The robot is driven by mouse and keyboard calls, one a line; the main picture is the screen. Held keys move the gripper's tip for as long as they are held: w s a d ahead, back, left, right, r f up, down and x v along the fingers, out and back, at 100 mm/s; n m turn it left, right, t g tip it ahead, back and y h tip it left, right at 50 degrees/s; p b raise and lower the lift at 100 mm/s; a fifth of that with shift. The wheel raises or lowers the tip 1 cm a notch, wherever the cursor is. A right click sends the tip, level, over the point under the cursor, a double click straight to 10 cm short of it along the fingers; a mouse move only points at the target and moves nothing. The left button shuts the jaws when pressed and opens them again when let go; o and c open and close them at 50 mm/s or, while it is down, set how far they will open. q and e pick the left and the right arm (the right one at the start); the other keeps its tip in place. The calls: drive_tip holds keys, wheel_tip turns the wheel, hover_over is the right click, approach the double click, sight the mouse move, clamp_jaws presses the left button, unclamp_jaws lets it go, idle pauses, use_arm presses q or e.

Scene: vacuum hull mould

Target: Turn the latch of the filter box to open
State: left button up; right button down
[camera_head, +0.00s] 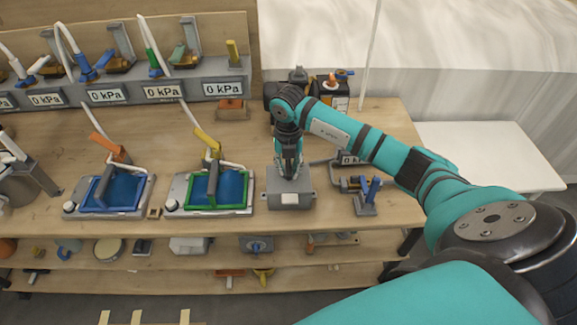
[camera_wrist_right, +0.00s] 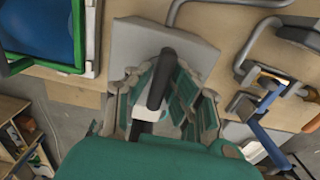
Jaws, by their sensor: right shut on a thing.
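My right gripper (camera_head: 289,170) points down onto the top of the box. In the right wrist view, a dark rounded bar that looks like the latch (camera_wrist_right: 161,78) lies between the fingers, and the gripper is shut on it. The fingers hide part of the bar, so its exact turn is hard to tell. My left gripper is not in view.
A green-framed mould (camera_head: 247,190) stands close left of the box, with a blue-framed one (camera_head: 76,207) further left. A blue clamp (camera_head: 368,192) stands to the right. Gauges reading 0 kPa line the back. A shelf (camera_head: 190,263) with several items is below.

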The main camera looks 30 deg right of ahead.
idle(0.4)
drive_tip(key=shift+f+n+b, duration=0.15)
drive_tip(key=shift+n+b, duration=0.25)
drive_tip(key=shift+n, duration=1)
drive_tip(key=shift+n+b, duration=0.6)
drive_tip(key=shift+b, duration=0.1)
drive_tip(key=shift+n, duration=0.8)
